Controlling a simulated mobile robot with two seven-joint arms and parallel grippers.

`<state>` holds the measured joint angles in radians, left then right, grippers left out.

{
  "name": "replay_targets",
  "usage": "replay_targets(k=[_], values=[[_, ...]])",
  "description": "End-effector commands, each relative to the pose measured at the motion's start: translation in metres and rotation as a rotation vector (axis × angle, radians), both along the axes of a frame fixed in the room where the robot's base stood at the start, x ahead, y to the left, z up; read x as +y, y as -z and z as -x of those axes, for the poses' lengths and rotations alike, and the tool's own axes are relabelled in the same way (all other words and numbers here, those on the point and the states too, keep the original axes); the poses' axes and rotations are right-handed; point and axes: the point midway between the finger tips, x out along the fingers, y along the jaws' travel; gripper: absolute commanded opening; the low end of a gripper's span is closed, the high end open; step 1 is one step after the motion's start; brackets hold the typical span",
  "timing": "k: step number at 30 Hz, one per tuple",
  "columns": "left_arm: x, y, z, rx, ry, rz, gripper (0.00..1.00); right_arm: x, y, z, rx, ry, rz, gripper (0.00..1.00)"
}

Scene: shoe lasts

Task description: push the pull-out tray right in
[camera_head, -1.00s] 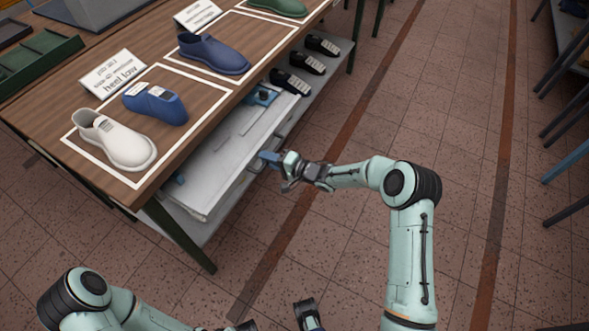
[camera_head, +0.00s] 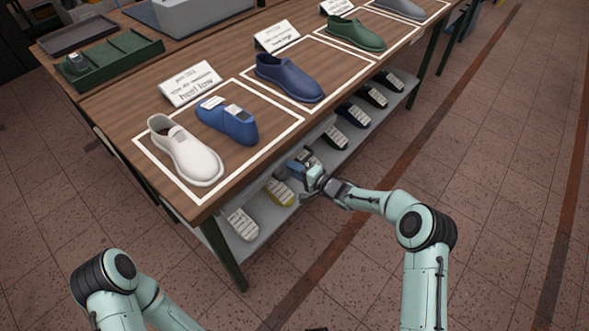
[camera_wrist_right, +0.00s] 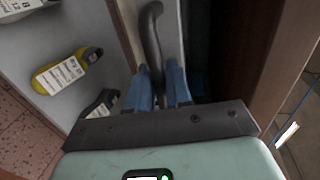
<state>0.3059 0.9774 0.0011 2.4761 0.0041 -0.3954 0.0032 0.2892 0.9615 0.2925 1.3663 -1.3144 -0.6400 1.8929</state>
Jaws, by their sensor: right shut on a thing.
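The pull-out tray is under the near end of the wooden table (camera_head: 115,101). In the head view it is hidden by the tabletop and my right gripper (camera_head: 312,178). In the right wrist view a pale strip of the tray front (camera_wrist_right: 171,35) shows beside its curved grey handle (camera_wrist_right: 151,30). My right gripper's blue fingers (camera_wrist_right: 162,88) are shut on the handle, one on each side of it. How deep the tray sits cannot be told exactly. My left arm comes in at lower left; its gripper is out of view.
A grey lower shelf (camera_head: 265,228) under the table holds several shoes with labels. On the tabletop stand a white shoe last (camera_head: 188,155), blue ones (camera_head: 228,122), a green one (camera_head: 355,33) and small signs. The tiled floor at right is clear.

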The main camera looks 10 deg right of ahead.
Motion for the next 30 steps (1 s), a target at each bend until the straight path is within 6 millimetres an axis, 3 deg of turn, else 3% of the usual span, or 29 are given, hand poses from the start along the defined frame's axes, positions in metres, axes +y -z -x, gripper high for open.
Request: replay_targets(k=[6,7,8,9,30], values=[[-0.0001,0.0001,0.0001,0.000,0.000,0.000,0.43,0.0031,-0.0035,-0.0019,-0.005,0.000,-0.005,0.00],[-0.0001,0.0001,0.0001,0.000,0.000,0.000,0.43,0.0031,-0.0035,-0.0019,-0.005,0.000,-0.005,0.23],[-0.0001,0.0001,0.0001,0.000,0.000,0.000,0.43,0.0031,-0.0037,-0.0020,-0.005,0.000,-0.006,0.33],[-0.0001,0.0001,0.0001,0.000,0.000,0.000,0.43,0.0031,-0.0037,-0.0020,-0.006,0.000,-0.005,0.35],[0.0000,-0.0004,-0.0001,0.000,0.000,0.000,0.43,-0.0038,-0.0027,0.0035,-0.001,0.002,-0.002,0.35]])
